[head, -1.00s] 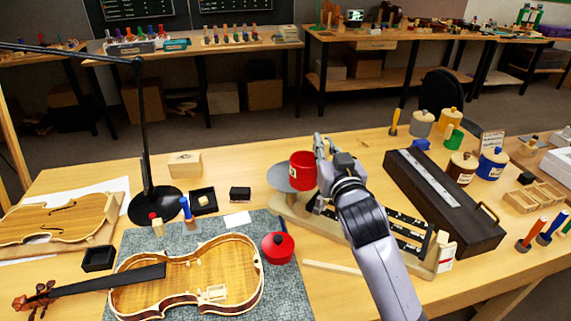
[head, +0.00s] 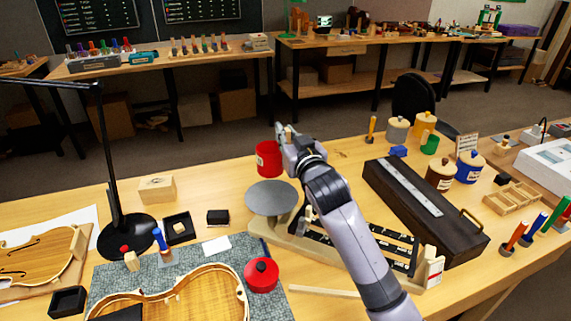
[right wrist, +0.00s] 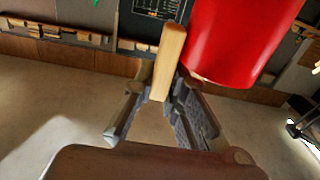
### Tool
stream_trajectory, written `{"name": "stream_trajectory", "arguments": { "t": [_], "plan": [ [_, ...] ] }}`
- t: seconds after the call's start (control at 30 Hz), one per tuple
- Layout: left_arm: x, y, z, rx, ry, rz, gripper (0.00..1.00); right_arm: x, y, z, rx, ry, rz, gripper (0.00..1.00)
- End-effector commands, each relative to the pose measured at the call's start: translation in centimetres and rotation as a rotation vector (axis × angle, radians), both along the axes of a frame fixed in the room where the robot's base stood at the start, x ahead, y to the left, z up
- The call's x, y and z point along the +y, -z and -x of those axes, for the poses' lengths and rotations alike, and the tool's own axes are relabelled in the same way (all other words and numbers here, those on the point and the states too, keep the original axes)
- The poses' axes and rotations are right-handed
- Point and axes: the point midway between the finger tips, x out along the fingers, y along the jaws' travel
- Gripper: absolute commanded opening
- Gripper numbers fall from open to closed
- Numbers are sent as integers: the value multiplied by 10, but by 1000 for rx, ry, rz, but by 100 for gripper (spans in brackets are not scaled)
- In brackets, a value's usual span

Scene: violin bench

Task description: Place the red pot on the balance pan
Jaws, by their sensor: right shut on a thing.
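The red pot (head: 269,158) is in my right gripper (head: 286,137), which is shut on its pale wooden handle (right wrist: 168,62). The pot's red side (right wrist: 235,40) fills the upper right of the right wrist view. In the head view the pot appears just above and beyond the balance pan (head: 271,197), a bare grey disc at the left end of the balance. A gap shows between pot and pan; whether the pot is directly over the pan is hard to tell. My left gripper is not in view.
The balance's beam (head: 385,245) runs right under my right arm. A long dark case (head: 425,210) lies to its right. A red round lidded thing (head: 261,275) and a violin body (head: 185,300) lie on the grey mat. A black lamp (head: 125,235) stands left.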

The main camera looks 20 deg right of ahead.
Motion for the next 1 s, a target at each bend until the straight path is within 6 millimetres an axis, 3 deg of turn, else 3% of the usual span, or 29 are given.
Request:
{"name": "stream_trajectory", "arguments": {
  "t": [0.1, 0.33, 0.53, 1.0],
  "plan": [
    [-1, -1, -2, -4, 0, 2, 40, 0, 25, 0, 3, 0, 0, 0],
    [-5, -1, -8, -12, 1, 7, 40, 0, 46, 0, 0, 0, -1, 0],
    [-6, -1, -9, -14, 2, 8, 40, 0, 77, 0, 2, 0, -2, 0],
    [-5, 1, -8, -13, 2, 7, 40, 0, 87, 0, -2, 0, -1, 0]
  ]
}}
